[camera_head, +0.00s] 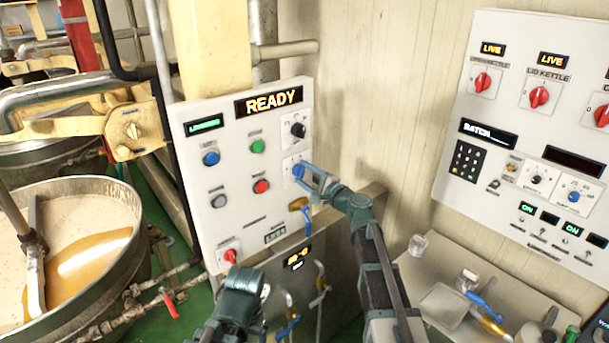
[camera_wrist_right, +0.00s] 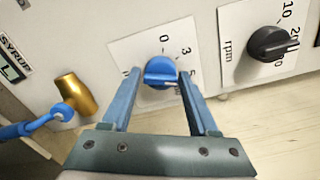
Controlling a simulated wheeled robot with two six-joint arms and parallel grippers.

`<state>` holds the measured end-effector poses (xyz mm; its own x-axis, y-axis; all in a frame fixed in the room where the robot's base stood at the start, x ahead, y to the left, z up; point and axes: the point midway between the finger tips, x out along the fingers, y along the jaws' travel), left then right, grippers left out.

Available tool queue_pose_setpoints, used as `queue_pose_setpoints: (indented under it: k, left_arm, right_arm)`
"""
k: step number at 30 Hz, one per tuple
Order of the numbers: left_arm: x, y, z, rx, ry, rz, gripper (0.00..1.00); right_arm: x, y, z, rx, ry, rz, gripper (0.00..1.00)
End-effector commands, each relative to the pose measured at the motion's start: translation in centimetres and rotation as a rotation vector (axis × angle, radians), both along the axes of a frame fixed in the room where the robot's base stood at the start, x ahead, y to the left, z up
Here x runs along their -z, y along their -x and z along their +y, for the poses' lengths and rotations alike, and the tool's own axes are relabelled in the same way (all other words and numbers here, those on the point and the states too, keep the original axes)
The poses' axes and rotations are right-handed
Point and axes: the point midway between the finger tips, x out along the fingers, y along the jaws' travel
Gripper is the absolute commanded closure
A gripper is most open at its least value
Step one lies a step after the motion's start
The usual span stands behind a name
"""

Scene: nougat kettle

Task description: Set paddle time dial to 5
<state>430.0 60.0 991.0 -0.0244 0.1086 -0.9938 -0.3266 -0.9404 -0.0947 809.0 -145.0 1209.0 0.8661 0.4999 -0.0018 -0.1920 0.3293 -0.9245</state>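The paddle time dial is a blue knob (camera_wrist_right: 160,72) on a white plate in the right wrist view. The marks 0 and 3 show above it and to its right; a further mark, apparently 5, is partly hidden by a finger. Which mark the knob points to is unclear. My right gripper (camera_wrist_right: 158,80) is open, with one blue finger on each side of the knob; contact is not clear. In the head view my right gripper (camera_head: 304,172) is at the panel and mostly covers the dial. Part of my left arm shows low in the picture, but its gripper cannot be made out.
The white control panel (camera_head: 237,133) reads READY and has several buttons. A black rpm knob (camera_head: 298,130) sits just above the dial; it also shows in the right wrist view (camera_wrist_right: 272,43). A brass valve (camera_wrist_right: 76,94) is at left there. A kettle (camera_head: 110,202) stands left; another panel (camera_head: 507,117) hangs right.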

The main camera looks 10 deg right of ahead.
Motion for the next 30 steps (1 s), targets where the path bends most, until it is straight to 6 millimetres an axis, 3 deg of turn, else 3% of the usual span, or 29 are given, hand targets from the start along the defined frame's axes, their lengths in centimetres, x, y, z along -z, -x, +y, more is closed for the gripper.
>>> queue_pose_setpoints:
  k: [1, 3, 14, 30]
  left_arm:
    - [0.0, 0.0, 0.0, 0.0, 0.0, 0.0, 0.19]
    - [0.0, 0.0, 0.0, 0.0, 0.0, 0.0, 0.19]
    - [0.0, 0.0, 0.0, 0.0, 0.0, 0.0, 0.19]
    - [0.0, 0.0, 0.0, 0.0, 0.0, 0.0, 0.19]
  right_arm:
    - [0.0, 0.0, 0.0, 0.0, 0.0, 0.0, 0.29]
    - [0.0, 0.0, 0.0, 0.0, -0.001, 0.0, 0.19]
    - [0.0, 0.5, -0.3, 0.001, -0.002, -0.001, 0.19]
    - [0.0, 9.7, -5.4, 0.003, -0.001, 0.0, 0.19]
